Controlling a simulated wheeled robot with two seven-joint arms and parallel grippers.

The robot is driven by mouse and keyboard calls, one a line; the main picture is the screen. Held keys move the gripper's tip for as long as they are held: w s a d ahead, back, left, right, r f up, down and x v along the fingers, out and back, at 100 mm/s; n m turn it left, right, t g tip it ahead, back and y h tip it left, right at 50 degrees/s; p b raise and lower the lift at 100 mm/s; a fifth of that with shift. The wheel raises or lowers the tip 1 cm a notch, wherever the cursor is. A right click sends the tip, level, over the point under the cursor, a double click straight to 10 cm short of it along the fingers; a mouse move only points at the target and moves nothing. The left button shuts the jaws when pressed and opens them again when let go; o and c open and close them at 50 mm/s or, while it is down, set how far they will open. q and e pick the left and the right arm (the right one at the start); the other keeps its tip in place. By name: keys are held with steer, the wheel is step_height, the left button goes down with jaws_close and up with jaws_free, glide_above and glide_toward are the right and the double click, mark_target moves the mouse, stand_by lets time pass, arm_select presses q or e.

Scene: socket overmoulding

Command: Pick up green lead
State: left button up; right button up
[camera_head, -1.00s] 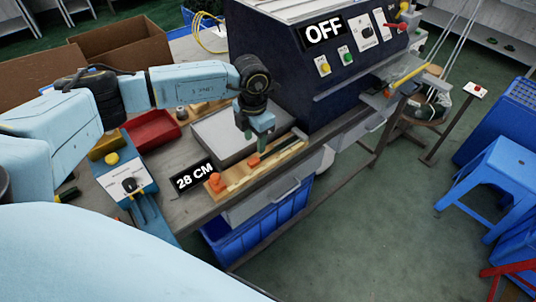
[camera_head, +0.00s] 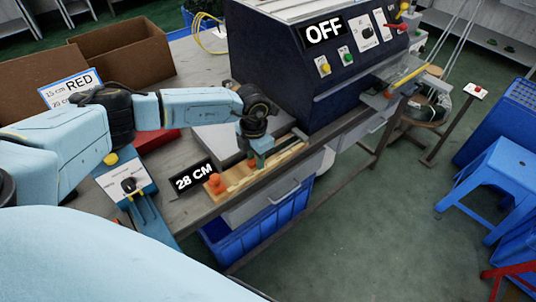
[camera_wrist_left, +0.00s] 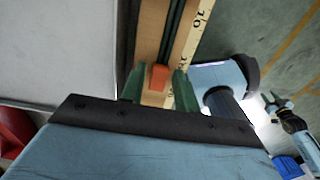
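The wooden measuring board (camera_head: 284,158) lies along the table's front edge, with an orange stop (camera_head: 216,183) at its near end. In the left wrist view, a dark green strip, which looks like the lead (camera_wrist_left: 175,30), runs along the board beside the ruler. A second orange block (camera_wrist_left: 159,77) sits at its near end. My left gripper (camera_head: 254,163) is low over the board. In the wrist view, its green fingers (camera_wrist_left: 157,88) stand apart on either side of the orange block, with gaps. What looks like my right gripper (camera_wrist_left: 277,103) shows small at right; its opening is unclear.
A "28 CM" sign (camera_head: 194,177) and a grey plate (camera_head: 212,136) lie close to the board. The dark machine marked OFF (camera_head: 300,75) stands behind. A blue device (camera_head: 130,190) is at left; a blue crate (camera_head: 262,222) is below the table edge.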

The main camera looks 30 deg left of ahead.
arm_select(q)
jaws_close()
arm_select(e)
steer(key=shift+a, duration=0.35)
arm_select(q)
step_height(320, 180, up, 9)
steer(key=s+d+r+m, duration=0.2)
steer(key=d+r+m, duration=0.2)
steer(key=m, duration=1.1)
steer(key=s+d+r+m+p, duration=0.1)
steer(key=s+d+r+m, duration=0.2)
steer(key=m, duration=1.3)
step_height(320, 180, up, 3)
steer(key=shift+d+r, duration=0.2)
steer(key=shift+d, duration=0.75)
arm_select(e)
steer(key=shift+a+r, duration=0.35)
steer(key=shift+r, duration=0.1)
